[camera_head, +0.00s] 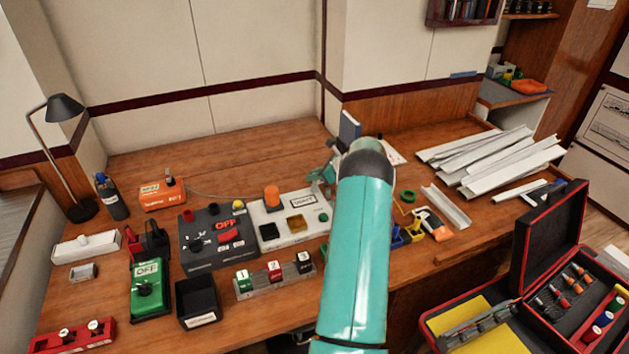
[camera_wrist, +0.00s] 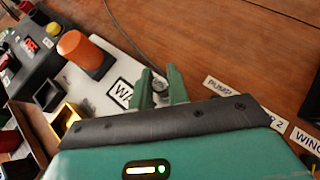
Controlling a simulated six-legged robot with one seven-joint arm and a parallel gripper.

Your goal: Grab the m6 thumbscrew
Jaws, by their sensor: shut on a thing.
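My gripper (camera_wrist: 161,84) is at the white panel's upper right edge, with its two green fingers close together. A small grey round part (camera_wrist: 160,87), which looks like the M6 thumbscrew, sits between the fingers, mostly hidden by them. In the head view my gripper (camera_head: 322,178) shows beyond the arm, near the back of the white panel, and the thumbscrew cannot be made out there. Whether the thumbscrew still touches a surface cannot be told.
The white panel (camera_head: 272,240) carries an orange knob (camera_head: 272,196). A dark OFF box (camera_head: 205,258) stands left of it. Label strips (camera_wrist: 225,88) lie right of my gripper. White channels (camera_head: 490,158) lie at the right.

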